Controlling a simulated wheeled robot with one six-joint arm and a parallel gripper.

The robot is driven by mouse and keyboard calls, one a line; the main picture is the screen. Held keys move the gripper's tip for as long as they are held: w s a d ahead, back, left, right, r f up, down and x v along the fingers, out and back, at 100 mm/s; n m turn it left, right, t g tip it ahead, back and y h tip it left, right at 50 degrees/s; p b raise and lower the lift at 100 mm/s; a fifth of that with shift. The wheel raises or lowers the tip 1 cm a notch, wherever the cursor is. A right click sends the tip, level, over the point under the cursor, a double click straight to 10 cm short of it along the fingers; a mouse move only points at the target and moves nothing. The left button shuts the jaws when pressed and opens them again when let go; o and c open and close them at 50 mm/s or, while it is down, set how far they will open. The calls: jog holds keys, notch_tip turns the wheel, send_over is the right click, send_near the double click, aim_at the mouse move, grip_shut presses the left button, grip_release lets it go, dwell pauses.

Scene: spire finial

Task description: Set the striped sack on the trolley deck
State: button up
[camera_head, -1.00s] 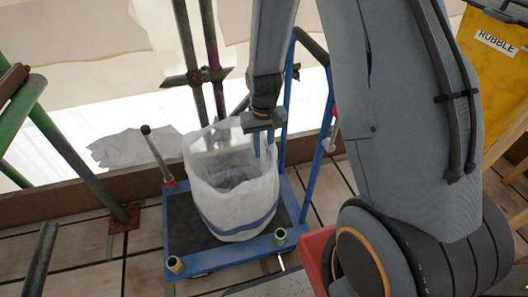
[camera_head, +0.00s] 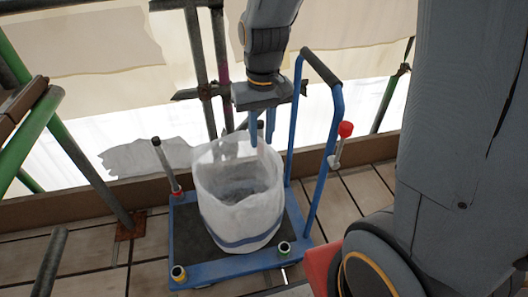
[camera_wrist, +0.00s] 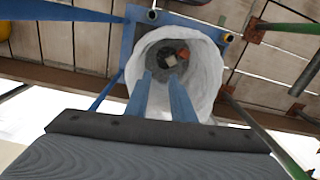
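The striped sack (camera_head: 240,212), white with a blue band near its base, stands upright on the blue-framed trolley deck (camera_head: 186,248). Its top is open. In the wrist view the sack (camera_wrist: 208,75) shows grey and reddish pieces inside. My gripper (camera_head: 262,140) is at the sack's far rim in the head view, with its two blue fingers apart and nothing visibly held between them. In the wrist view my gripper (camera_wrist: 161,76) has its fingertips overlapping the sack's mouth. I cannot tell whether a finger touches the rim.
The trolley's blue handle (camera_head: 332,125) rises on the right, close to my gripper. Short posts (camera_head: 166,165) stand at the deck's corners. Scaffold poles (camera_head: 200,75) stand behind, and a green pole (camera_head: 75,160) leans at left.

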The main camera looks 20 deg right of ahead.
jog(key=s+a+r+n, duration=0.1)
jog(key=s+a+r, duration=0.1)
jog(key=s+r, duration=0.2)
jog(key=s+a+r+n, duration=0.1)
jog(key=s+r, duration=0.3)
jog(key=s, duration=0.7)
jog(key=shift+a+r, duration=0.2)
jog(key=shift+a, duration=0.25)
jog(key=shift+w, duration=0.1)
jog(key=d+r+m+p, duration=0.2)
jog(key=d+r+p, duration=0.7)
jog(key=p, duration=0.7)
jog(key=shift+m+p, duration=0.4)
